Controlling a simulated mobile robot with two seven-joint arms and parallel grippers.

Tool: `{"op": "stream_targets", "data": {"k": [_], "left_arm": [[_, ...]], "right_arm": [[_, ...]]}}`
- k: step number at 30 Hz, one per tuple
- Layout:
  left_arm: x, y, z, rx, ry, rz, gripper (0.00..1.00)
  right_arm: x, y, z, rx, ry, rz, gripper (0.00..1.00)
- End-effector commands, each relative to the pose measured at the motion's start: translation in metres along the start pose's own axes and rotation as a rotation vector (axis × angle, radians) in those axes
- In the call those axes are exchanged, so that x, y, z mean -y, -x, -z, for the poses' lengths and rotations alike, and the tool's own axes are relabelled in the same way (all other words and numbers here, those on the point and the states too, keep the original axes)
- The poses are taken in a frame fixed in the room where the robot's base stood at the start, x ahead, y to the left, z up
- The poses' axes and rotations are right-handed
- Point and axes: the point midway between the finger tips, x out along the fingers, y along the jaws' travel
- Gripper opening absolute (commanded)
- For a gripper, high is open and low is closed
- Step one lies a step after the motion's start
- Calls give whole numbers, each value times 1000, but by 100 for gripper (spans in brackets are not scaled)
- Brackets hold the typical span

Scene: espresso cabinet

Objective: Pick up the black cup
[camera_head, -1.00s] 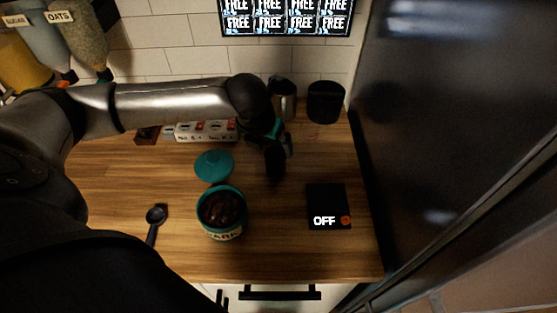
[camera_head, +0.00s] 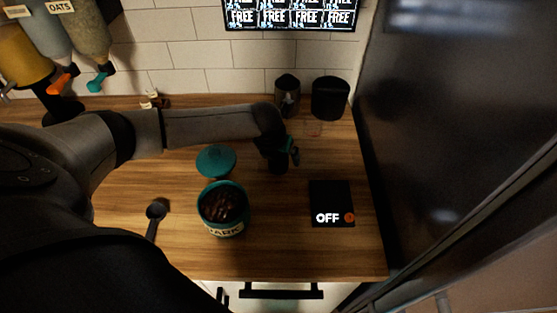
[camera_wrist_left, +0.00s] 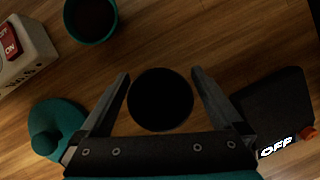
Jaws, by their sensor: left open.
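The black cup (camera_wrist_left: 160,99) shows from above as a dark round shape between the fingers of my left gripper (camera_wrist_left: 160,75) in the left wrist view. The fingers are open, one on each side, with a visible gap to the cup. In the head view my left gripper (camera_head: 285,152) is over the middle of the wooden counter, and the dark cup (camera_head: 277,167) is mostly hidden beneath it. How far down the fingers reach along the cup is hard to tell. My right gripper is not in view.
A teal jar (camera_head: 222,208) with dark contents and a teal lid (camera_head: 215,161) are left of the cup. A black scale (camera_head: 330,203) reading OFF lies to the right. A metal pitcher (camera_head: 287,97) and black canister (camera_head: 330,98) stand behind. A black spoon (camera_head: 156,212) lies left.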

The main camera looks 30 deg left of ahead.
Motion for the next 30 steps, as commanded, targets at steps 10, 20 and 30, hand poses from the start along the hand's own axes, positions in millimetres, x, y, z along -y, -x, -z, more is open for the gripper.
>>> {"op": "stream_targets", "data": {"k": [10,20,30], "left_arm": [[0,-5,0,0,0,1,98],[0,-4,0,0,0,1,61],[0,-4,0,1,0,0,22]], "right_arm": [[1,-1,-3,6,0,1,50],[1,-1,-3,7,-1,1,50],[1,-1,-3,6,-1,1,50]]}}
